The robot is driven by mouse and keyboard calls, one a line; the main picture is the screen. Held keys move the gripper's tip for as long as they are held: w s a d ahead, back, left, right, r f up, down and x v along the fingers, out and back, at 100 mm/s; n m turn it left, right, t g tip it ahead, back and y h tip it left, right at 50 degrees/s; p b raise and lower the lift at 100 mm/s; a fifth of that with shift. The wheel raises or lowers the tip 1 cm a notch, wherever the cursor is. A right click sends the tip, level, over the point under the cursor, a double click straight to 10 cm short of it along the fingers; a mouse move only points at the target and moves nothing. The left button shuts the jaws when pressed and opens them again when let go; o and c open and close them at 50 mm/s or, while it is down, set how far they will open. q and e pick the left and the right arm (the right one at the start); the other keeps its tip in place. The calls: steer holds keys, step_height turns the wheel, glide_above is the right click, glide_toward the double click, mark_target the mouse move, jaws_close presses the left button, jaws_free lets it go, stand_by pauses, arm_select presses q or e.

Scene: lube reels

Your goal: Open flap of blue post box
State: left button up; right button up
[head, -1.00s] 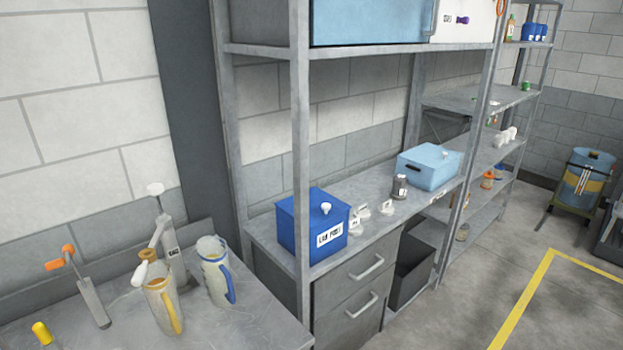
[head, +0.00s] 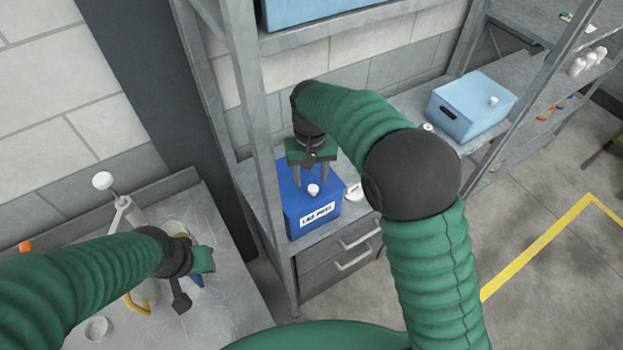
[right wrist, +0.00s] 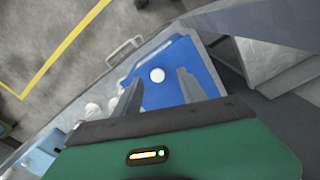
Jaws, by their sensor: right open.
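The blue post box (head: 292,212) stands on the grey shelf, with a label on its front and a white knob (head: 313,190) on its lid. The lid looks closed. My right gripper (head: 310,180) is open and empty, pointing down over the lid. In the right wrist view, the blue box (right wrist: 178,62) lies beyond my two fingers, and the white knob (right wrist: 157,75) shows between them; I cannot tell whether they touch it. My left gripper (head: 203,260) is over the workbench at the left; its fingers are not clear.
A grey shelf post (head: 262,150) rises just left of the box. An upper shelf with a light blue container (head: 320,8) is above. A pale blue box (head: 470,105) stands farther right. Jugs, including a yellow handle (head: 137,303), are partly hidden by my left arm.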

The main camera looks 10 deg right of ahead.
mark_target(314, 186)
steer(key=f, duration=0.3)
steer(key=f+p, duration=0.1)
steer(key=shift+w+d+f, duration=0.15)
steer(key=shift+w+d, duration=0.05)
steer(key=shift+d, duration=0.1)
steer(key=w+f, duration=0.2)
steer(key=f, duration=0.1)
steer(key=shift+w+d+f, duration=0.15)
steer(key=shift+w+d, duration=0.1)
steer(key=shift+d, duration=0.1)
steer(key=shift+w+d+f, duration=0.1)
steer(key=shift+w+f, duration=0.15)
steer(key=shift+w, duration=0.05)
steer(key=shift+s, duration=0.15)
steer(key=shift+s+r, duration=0.45)
steer(key=shift+s, duration=0.25)
steer(key=shift+c, duration=0.9)
steer(key=shift+s+a+r, duration=0.1)
steer(key=shift+s+a, duration=0.05)
steer(key=shift+a, duration=0.15)
steer(key=shift+c, duration=1.3)
steer(key=shift+a, duration=0.15)
steer(key=shift+c, duration=2.3)
steer(key=shift+w, duration=0.3)
jaws_close()
steer(key=shift+d, duration=0.3)
arm_select(q)
steer(key=shift+w+d+r, duration=0.4)
steer(key=shift+w+r, duration=0.35)
steer(key=shift+r, duration=0.1)
